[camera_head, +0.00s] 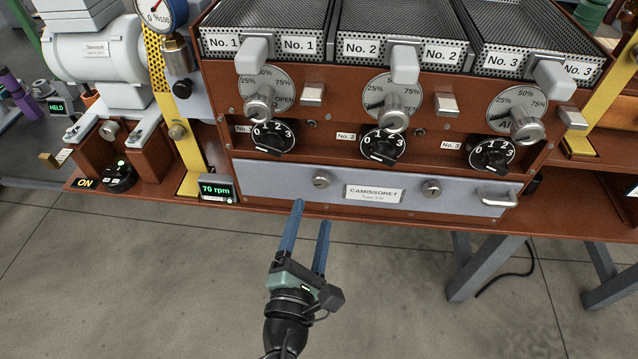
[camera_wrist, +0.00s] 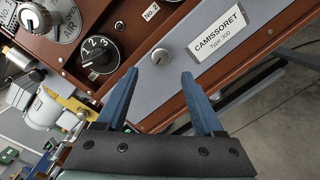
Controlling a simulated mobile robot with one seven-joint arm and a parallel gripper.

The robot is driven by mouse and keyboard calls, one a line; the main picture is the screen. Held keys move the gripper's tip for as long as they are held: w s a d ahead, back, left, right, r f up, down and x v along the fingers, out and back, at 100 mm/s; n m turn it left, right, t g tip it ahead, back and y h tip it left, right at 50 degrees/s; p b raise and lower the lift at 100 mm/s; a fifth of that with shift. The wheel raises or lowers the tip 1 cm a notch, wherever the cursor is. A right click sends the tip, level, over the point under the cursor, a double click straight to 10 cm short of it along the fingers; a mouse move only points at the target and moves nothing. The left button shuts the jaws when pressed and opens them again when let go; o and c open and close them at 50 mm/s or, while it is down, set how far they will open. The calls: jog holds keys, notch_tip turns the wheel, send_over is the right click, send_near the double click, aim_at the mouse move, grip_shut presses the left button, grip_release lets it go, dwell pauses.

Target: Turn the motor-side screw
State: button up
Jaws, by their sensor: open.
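The motor-side screw (camera_head: 321,180) is a round metal slotted head on the left part of the grey front panel (camera_head: 270,178), left of the CAMISSORET plate (camera_head: 374,193). In the wrist view the screw (camera_wrist: 160,57) shows just beyond and between my fingertips. My gripper (camera_head: 312,213) has two blue fingers spread apart with nothing between them; they also show in the wrist view (camera_wrist: 160,74). It is in front of the panel's lower edge in the head view, apart from the screw. A similar second screw (camera_head: 432,188) sits right of the plate.
The motor (camera_head: 98,57) stands at the left, with an ON switch (camera_head: 120,178) and a 70 rpm display (camera_head: 217,188) below. Several black dials (camera_head: 273,136) sit above the panel. A handle (camera_head: 497,197) juts out at the panel's right. The floor in front is clear.

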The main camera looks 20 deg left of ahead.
aim_at(320, 184)
jog(key=x, duration=0.7)
jog(key=shift+w+p, duration=0.2)
jog(key=shift+p, duration=0.1)
grip_shut()
